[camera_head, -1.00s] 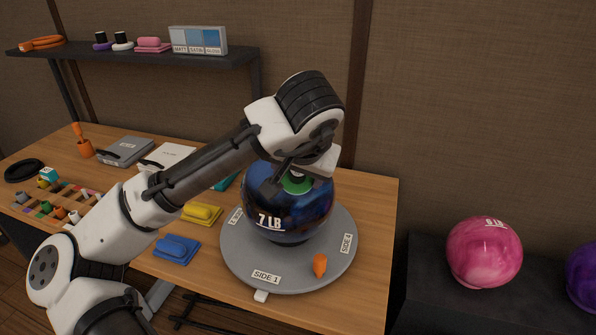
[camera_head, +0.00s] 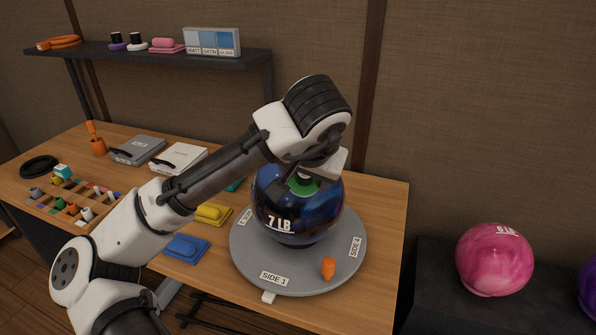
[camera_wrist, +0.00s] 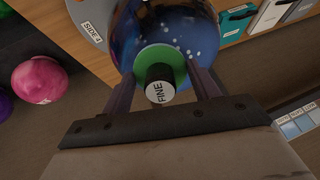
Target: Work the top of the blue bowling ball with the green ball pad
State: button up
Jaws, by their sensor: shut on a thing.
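The blue bowling ball (camera_head: 291,214), marked 7 LB, sits on a grey round turntable (camera_head: 255,262) with side labels. My gripper (camera_wrist: 160,92) is above the ball's top and shut on the black handle (camera_wrist: 159,72) of the green ball pad. The handle's end reads FINE. The green ball pad (camera_wrist: 172,54) lies against the ball's top in the wrist view; a bit of its green also shows in the head view (camera_head: 303,186). The ball (camera_wrist: 190,25) fills the upper middle of the wrist view. My gripper and arm hide part of the pad in the head view.
A pink ball (camera_head: 495,260) rests on a dark stand at right. A shelf (camera_head: 150,60) runs along the back wall.

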jog(key=shift+d+f, duration=0.15)
jog(key=shift+d, duration=0.15)
jog(key=shift+w+a+r, duration=0.1)
jog(key=shift+a+r, duration=0.1)
jog(key=shift+a, duration=0.45)
jog(key=shift+w+a+r, duration=0.1)
jog(key=shift+a+r, duration=0.05)
jog(key=shift+a, duration=0.45)
jog(key=shift+s+d+f, duration=0.15)
jog(key=shift+d+f, duration=0.05)
jog(key=shift+d, duration=0.45)
jog(key=shift+s+d+f, duration=0.1)
jog(key=shift+d+f, duration=0.05)
jog(key=shift+d, duration=0.45)
jog(key=shift+w+a+r+p, duration=0.1)
jog(key=shift+a+r+p, duration=0.1)
jog(key=shift+a, duration=0.45)
jog(key=shift+w+a+r+p, duration=0.1)
jog(key=shift+a+p, duration=0.1)
jog(key=shift+a, duration=0.45)
jog(key=shift+r, duration=0.15)
jog(key=p+v, duration=0.5)
jog(key=shift+s+d+r, duration=0.15)
jog(key=shift+s+r, duration=0.15)
